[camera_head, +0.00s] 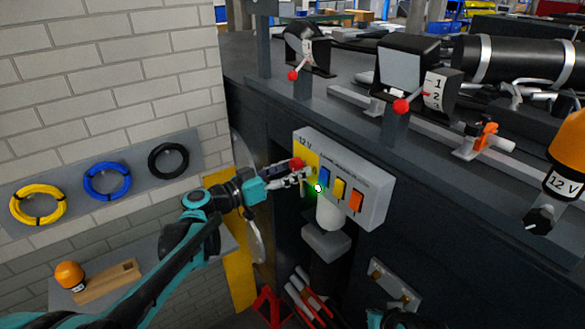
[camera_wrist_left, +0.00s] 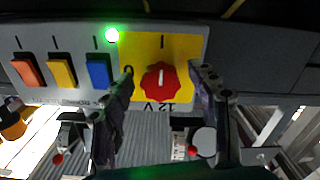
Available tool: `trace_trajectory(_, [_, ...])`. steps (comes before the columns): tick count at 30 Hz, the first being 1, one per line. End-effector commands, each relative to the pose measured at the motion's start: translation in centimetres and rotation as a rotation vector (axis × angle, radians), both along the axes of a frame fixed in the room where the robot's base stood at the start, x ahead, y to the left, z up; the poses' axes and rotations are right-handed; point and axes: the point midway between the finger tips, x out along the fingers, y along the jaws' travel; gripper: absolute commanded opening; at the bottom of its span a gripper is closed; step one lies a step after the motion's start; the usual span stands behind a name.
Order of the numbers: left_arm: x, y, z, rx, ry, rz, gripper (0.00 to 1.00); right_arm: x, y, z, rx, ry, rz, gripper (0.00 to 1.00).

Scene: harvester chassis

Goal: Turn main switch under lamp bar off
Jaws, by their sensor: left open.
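The red rotary knob (camera_wrist_left: 160,82) sits on a yellow plate (camera_wrist_left: 190,45) marked 12 V, at one end of a grey switch panel (camera_head: 372,190). In the left wrist view its white line points up toward a black tick; a 0 mark is beside the left finger. My left gripper (camera_wrist_left: 163,85) is open, with one finger on each side of the knob, apparently apart from it. In the head view the gripper (camera_head: 300,177) partly covers the yellow plate. A green lamp (camera_wrist_left: 112,35) glows on the panel. No lamp bar is clearly identifiable.
Blue (camera_head: 325,177), yellow (camera_head: 340,188) and orange (camera_head: 356,201) rocker switches sit beside the plate. Red-balled levers (camera_head: 402,106) stand on the chassis above. An orange 12 V lamp (camera_head: 567,160) is at right. Coloured cable coils (camera_head: 107,181) hang on the left wall.

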Motion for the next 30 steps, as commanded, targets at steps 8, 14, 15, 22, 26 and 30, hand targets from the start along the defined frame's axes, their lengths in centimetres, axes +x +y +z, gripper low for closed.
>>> trace_trajectory(8, [0.05,-0.04,-0.01,0.000,0.000,0.001,0.48,-0.01,0.00,-0.01,0.000,0.000,0.000,0.00])
trace_trajectory(14, [0.06,-0.02,-0.01,0.000,0.000,0.001,0.09,0.00,0.00,0.00,0.000,0.000,0.000,0.00])
trace_trajectory(15, [0.06,-0.02,-0.01,0.000,0.000,0.001,0.09,0.00,0.00,0.00,0.000,0.000,0.000,0.00])
trace_trajectory(22, [0.05,-0.01,-0.02,-0.010,0.015,0.001,0.09,-0.01,0.00,-0.11,0.000,0.000,0.000,0.00])
trace_trajectory(26, [0.04,-0.02,-0.04,-0.037,0.051,0.001,0.09,0.00,0.00,-0.32,0.000,0.000,0.000,0.00])
trace_trajectory(30, [0.03,-0.03,-0.05,-0.086,0.118,0.001,0.09,0.00,0.00,-0.69,0.000,0.000,0.000,0.00])
